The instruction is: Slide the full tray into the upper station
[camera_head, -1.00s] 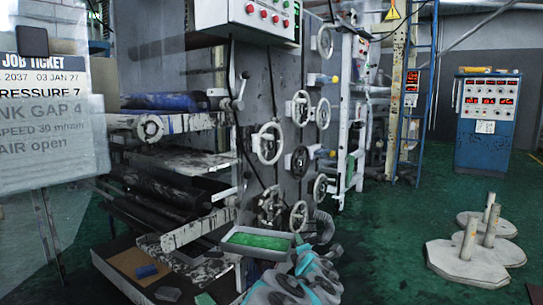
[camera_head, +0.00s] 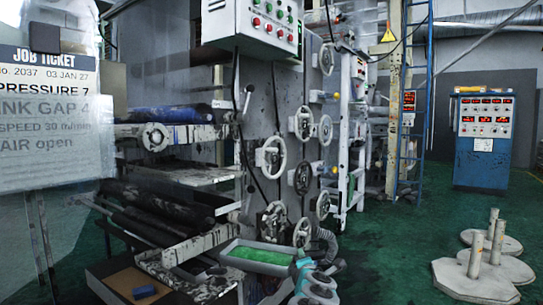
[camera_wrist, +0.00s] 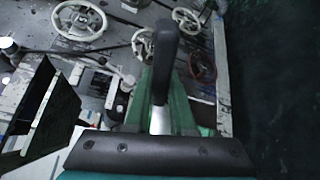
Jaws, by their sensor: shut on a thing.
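A long, shallow, pale tray (camera_head: 231,261) with a green fill shows low in the middle of the head view. It looks about level, close in front of the press. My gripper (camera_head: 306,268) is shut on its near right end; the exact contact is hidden. In the wrist view, green fill (camera_wrist: 181,106) shows behind a dark, curved upright part that I cannot identify. The press has an upper station with a blue roller (camera_head: 168,113) and a lower station with dark rollers (camera_head: 160,205). The tray is well below the blue roller, near the lower station's height.
Several handwheels (camera_head: 270,157) stick out from the press side plate, just behind the tray. A control box (camera_head: 252,22) hangs above. Posts on a pale base (camera_head: 478,280) stand at right, before a blue console (camera_head: 483,150). Green floor between is clear.

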